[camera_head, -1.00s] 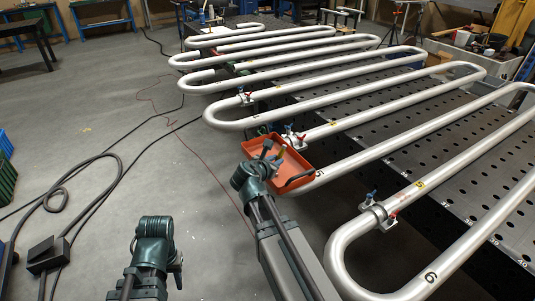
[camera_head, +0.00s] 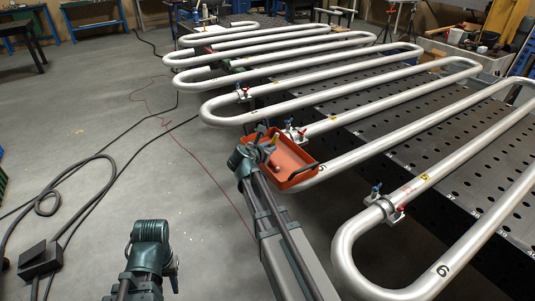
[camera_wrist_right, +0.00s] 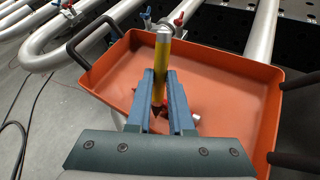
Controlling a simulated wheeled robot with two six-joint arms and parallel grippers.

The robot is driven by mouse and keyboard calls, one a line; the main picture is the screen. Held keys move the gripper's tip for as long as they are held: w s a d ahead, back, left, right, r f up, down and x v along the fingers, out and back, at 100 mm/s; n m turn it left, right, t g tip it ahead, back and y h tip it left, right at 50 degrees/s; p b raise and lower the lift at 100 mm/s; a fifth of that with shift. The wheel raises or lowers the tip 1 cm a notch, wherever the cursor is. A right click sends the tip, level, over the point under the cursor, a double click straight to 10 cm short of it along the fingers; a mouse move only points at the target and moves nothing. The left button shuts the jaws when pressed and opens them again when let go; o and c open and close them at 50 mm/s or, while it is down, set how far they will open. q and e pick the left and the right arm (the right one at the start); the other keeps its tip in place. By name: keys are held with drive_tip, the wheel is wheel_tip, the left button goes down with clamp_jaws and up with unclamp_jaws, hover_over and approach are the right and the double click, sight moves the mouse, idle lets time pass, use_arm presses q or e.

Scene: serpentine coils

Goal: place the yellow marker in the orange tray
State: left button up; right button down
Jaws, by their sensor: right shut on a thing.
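The yellow marker (camera_wrist_right: 161,68) has a pale grey top end and stands roughly upright between the blue fingers of my right gripper (camera_wrist_right: 160,100), which is shut on it. In the head view my right gripper (camera_head: 264,144) is at the left back part of the orange tray (camera_head: 303,178). The tray (camera_wrist_right: 225,80) spreads out beneath and behind the marker in the right wrist view.
A small reddish piece (camera_head: 276,167) lies in the tray. Silver serpentine pipes (camera_head: 380,155) with clamps and red and blue handles run beside the tray over a perforated table (camera_head: 455,145). Black cables (camera_head: 90,165) lie on the floor at left, with bare floor between.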

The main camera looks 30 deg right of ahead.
drive_tip(key=shift+f, duration=0.2)
drive_tip(key=c, duration=0.8)
unclamp_jaws()
